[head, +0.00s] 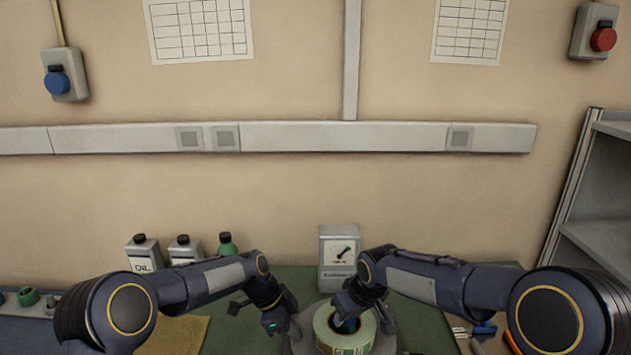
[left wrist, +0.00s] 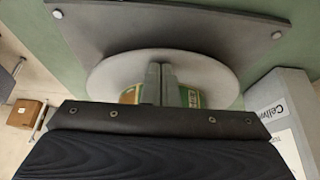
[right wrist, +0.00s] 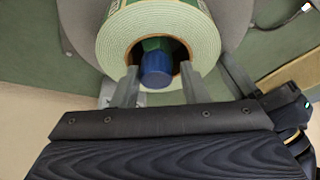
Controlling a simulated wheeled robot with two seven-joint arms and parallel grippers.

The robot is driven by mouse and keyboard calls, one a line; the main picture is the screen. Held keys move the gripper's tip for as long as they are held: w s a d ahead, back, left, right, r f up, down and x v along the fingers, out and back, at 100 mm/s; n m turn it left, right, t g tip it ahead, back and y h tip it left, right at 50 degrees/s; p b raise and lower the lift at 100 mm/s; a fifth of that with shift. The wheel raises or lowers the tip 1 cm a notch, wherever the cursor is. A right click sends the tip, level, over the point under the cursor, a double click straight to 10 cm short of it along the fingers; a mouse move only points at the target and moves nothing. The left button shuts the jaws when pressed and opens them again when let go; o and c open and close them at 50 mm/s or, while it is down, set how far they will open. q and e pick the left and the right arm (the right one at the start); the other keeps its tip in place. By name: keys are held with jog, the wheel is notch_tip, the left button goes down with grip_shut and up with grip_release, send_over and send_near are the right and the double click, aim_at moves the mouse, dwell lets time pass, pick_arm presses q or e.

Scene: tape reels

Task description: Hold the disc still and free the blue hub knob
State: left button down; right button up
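The tape reel (head: 330,341) lies on a round grey disc (left wrist: 108,78). The blue hub knob (right wrist: 157,68) sits inside the reel's core, with a green part behind it. My right gripper (right wrist: 160,80) is open, its fingers either side of the knob with small gaps. In the head view the right gripper (head: 366,318) is over the reel. My left gripper (left wrist: 161,66) is low beside the reel, over the disc. Its fingers are together; whether anything thin is between them is hidden. In the head view it is at the reel's left (head: 294,332).
Bottles (head: 185,250) stand at the back left. A yellow cloth (head: 180,333) lies at the left, tools (head: 484,330) at the right. Shelving (head: 600,235) stands far right.

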pick_arm(q)
jog(key=shift+s+a+f, duration=0.15)
jog(key=shift+s+f, duration=0.05)
jog(key=shift+f, duration=0.2)
pick_arm(e)
jog(key=shift+w+r, duration=0.1)
notch_tip(320, 180, up, 5)
pick_arm(q)
jog(key=shift+w+r+p, duration=0.2)
jog(key=shift+r+p, duration=1.55)
jog(key=shift+r, duration=1.6)
pick_arm(e)
jog(key=shift+w+r, duration=0.15)
jog(key=shift+r, duration=1.5)
